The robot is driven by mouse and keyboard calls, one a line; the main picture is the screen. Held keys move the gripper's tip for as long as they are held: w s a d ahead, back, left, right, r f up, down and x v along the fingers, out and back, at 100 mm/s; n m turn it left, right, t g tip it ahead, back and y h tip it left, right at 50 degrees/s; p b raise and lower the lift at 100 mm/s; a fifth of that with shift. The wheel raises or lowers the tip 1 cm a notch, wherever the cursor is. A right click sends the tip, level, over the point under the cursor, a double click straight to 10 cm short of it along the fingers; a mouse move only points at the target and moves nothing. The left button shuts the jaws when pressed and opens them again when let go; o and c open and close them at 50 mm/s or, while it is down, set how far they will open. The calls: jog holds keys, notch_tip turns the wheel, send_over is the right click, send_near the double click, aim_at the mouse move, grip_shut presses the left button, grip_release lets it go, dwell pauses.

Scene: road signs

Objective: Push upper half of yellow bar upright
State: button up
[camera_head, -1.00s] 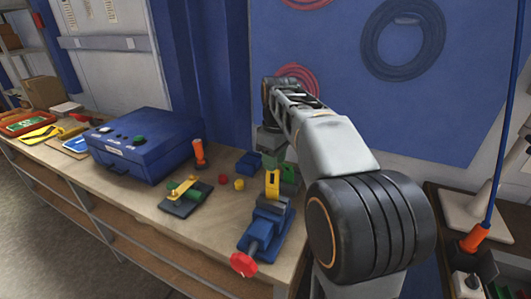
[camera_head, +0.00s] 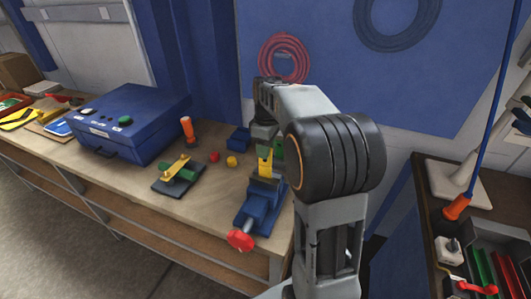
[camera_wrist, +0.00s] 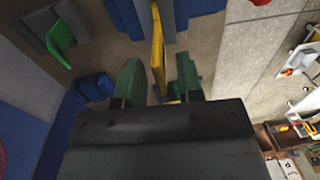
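A yellow bar (camera_head: 265,162) stands up out of the jaws of a blue vise (camera_head: 257,208) with a red handle (camera_head: 239,241) on the bench. The yellow bar also shows in the wrist view (camera_wrist: 158,48), tall and narrow in the middle. My gripper (camera_wrist: 158,82) is open, with one green finger on each side of the bar and a visible gap to each. In the head view my arm partly hides the gripper and the area behind the bar. How far the bar's upper half leans is hard to tell.
On the bench (camera_head: 205,215), a dark plate (camera_head: 166,186) with a green-and-yellow piece lies left of the vise. A red knob (camera_head: 214,157), a yellow knob (camera_head: 232,161), an orange-handled tool (camera_head: 188,130) and a blue box (camera_head: 120,124) stand farther back. The front left bench top is clear.

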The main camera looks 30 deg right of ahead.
jog(key=shift+s+a+f, duration=0.1)
jog(key=shift+f, duration=1.05)
grip_shut()
